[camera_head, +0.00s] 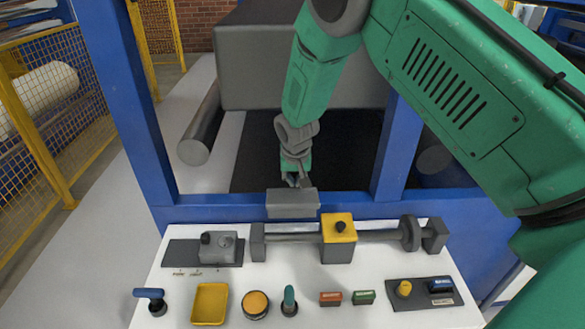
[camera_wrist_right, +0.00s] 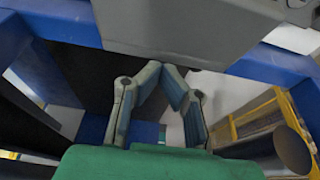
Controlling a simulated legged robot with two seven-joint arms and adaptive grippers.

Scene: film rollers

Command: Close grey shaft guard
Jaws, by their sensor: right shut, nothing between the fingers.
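The grey shaft guard appears to be the grey box-shaped cover (camera_head: 292,203) in the head view. It stands raised at the panel's back edge, behind the left part of the horizontal grey shaft (camera_head: 376,236). The shaft below it is uncovered. My right gripper (camera_head: 292,182) reaches down from above, with its tips just behind or at the cover's top edge. I cannot tell whether they touch it. In the wrist view the right gripper's fingers (camera_wrist_right: 163,72) meet at their tips with nothing between them. My left gripper is not in view.
A yellow-topped block (camera_head: 339,228) with a black knob sits on the shaft. A grey device (camera_head: 219,247) is left of it. A yellow tray (camera_head: 210,304), buttons and levers line the panel's front. Blue posts (camera_head: 120,90) frame the machine. A large grey body (camera_wrist_right: 190,25) fills the wrist view's top.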

